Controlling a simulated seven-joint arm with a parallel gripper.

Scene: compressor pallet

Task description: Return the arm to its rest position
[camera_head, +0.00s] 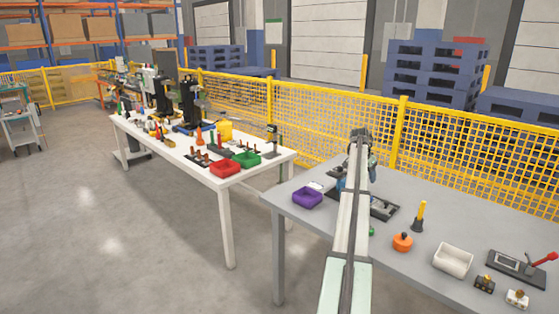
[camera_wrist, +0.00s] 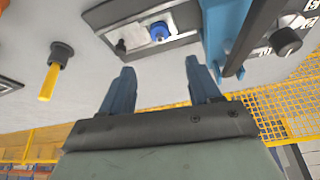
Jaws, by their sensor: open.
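My arm reaches from the bottom centre of the head view out over the grey table (camera_head: 440,268). My gripper (camera_wrist: 159,66) shows in the wrist view with its two blue-grey fingers spread apart and nothing between them. The fingers point toward a grey fixture plate (camera_wrist: 185,20), which carries a blue round part (camera_wrist: 159,30) and a small black peg (camera_wrist: 120,46). A blue upright fixture (camera_wrist: 237,38) stands close to the right finger; I cannot tell the exact gap. In the head view the arm hides part of the fixtures beneath it.
On the grey table are a purple bin (camera_head: 307,197), a yellow-handled tool (camera_head: 420,216), an orange part (camera_head: 402,242), a white bin (camera_head: 452,260) and a red-handled device (camera_head: 520,266). A white table (camera_head: 240,185) stands left. Yellow mesh fencing (camera_head: 455,150) runs behind.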

